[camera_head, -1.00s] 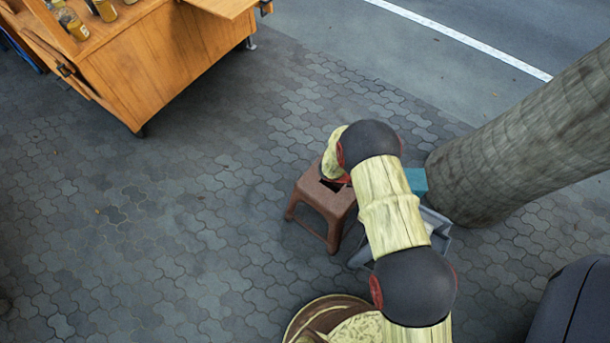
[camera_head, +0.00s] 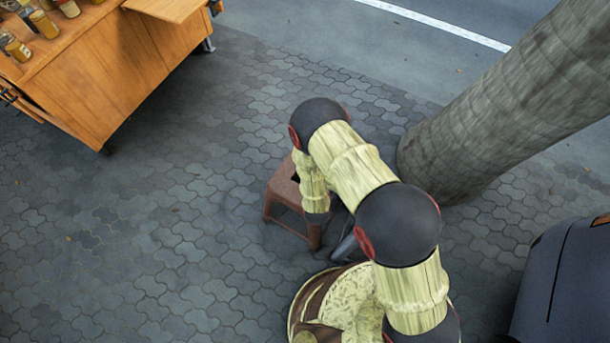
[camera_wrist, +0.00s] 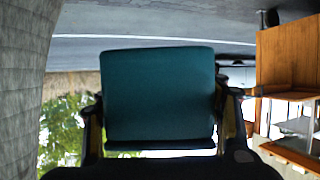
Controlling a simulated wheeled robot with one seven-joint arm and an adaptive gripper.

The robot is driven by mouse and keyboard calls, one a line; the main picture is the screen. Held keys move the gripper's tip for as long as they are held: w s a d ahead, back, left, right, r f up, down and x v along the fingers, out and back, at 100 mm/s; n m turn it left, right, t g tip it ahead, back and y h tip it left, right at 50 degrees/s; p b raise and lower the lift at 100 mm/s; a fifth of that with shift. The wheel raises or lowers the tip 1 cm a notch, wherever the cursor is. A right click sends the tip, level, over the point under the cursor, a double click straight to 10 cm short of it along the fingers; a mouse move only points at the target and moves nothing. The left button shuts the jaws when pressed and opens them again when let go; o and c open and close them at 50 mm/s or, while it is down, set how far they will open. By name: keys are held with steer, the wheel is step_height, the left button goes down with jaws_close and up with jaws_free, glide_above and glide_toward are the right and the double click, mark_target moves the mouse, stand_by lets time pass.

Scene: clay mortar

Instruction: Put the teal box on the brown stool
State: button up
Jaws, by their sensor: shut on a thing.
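The teal box (camera_wrist: 158,92) fills the middle of the wrist view. My gripper (camera_wrist: 160,122) is shut on it, with a dark finger at each side. How far the box is from the stool cannot be told. The stool does not show clearly in the wrist view.
A thick trunk (camera_head: 480,120) rises behind on the right. A wooden cart (camera_head: 110,75) is at the upper left, and a dark rounded body (camera_head: 565,285) at the lower right. Paving left of the stool is clear.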

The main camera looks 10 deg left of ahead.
steer(key=s+a+f+n+y, duration=0.2)
steer(key=s+f+n+y, duration=0.25)
steer(key=s, duration=0.55)
steer(key=w+a+f+b, duration=0.4)
steer(key=w+f+b, duration=0.1)
steer(key=w+f, duration=0.7)
steer(key=shift+w+g+b, duration=0.3)
steer(key=shift+w+g, duration=0.1)
steer(key=shift+w, duration=0.3)
steer(key=shift+f+y, duration=0.1)
steer(key=shift+y, duration=0.15)
steer(key=o, duration=1.5)
steer(key=shift+c, duration=0.2)
steer(key=p+v, duration=0.3)
steer(key=v, duration=0.9)
